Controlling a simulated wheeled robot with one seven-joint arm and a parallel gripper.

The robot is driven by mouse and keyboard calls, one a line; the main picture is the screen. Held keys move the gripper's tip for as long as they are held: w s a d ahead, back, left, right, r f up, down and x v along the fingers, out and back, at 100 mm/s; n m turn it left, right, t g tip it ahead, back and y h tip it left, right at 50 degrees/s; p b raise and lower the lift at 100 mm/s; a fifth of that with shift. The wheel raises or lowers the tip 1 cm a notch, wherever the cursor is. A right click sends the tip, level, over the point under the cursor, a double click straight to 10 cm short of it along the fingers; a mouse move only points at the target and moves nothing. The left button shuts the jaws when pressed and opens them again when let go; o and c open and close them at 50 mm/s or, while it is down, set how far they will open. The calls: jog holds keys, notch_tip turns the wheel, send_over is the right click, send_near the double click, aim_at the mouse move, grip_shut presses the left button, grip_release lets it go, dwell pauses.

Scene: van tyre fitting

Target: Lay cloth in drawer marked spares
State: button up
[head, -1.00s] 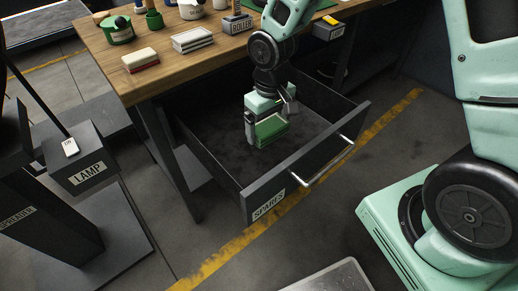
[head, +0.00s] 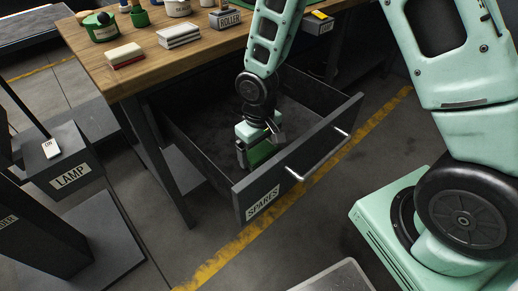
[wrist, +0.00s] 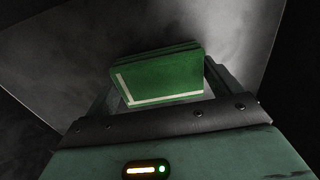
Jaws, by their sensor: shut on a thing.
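The drawer marked SPARES (head: 335,110) is pulled out under the workbench, its label on the front panel. My gripper (head: 252,158) is inside the drawer's opening, pointing down, close behind the front panel. It is shut on a folded green cloth (wrist: 158,77) with a pale stripe along its edge. I cannot tell whether the cloth touches the drawer floor (head: 205,130), which looks dark and bare.
A LAMP box (head: 62,165) stands at left. The drawer's handle (head: 296,174) sticks out in front.

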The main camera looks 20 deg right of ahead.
aim_at(259, 149)
jog(key=shift+f, duration=0.1)
jog(key=o, duration=0.6)
notch_tip(259, 149, up, 11)
jog(key=p, duration=0.3)
jog(key=s+a+r+n, duration=0.1)
jog(key=s+a+r, duration=0.1)
jog(key=s, duration=0.4)
jog(key=s+a+r+n, duration=0.1)
jog(key=s+a+r, duration=0.1)
jog(key=s+r, duration=0.3)
jog(key=s+a+r+n, duration=0.2)
jog(key=s+r, duration=0.2)
jog(key=s, duration=0.4)
jog(key=shift+s+a+y, duration=0.15)
jog(key=shift+s+y, duration=0.15)
jog(key=shift+s, duration=0.1)
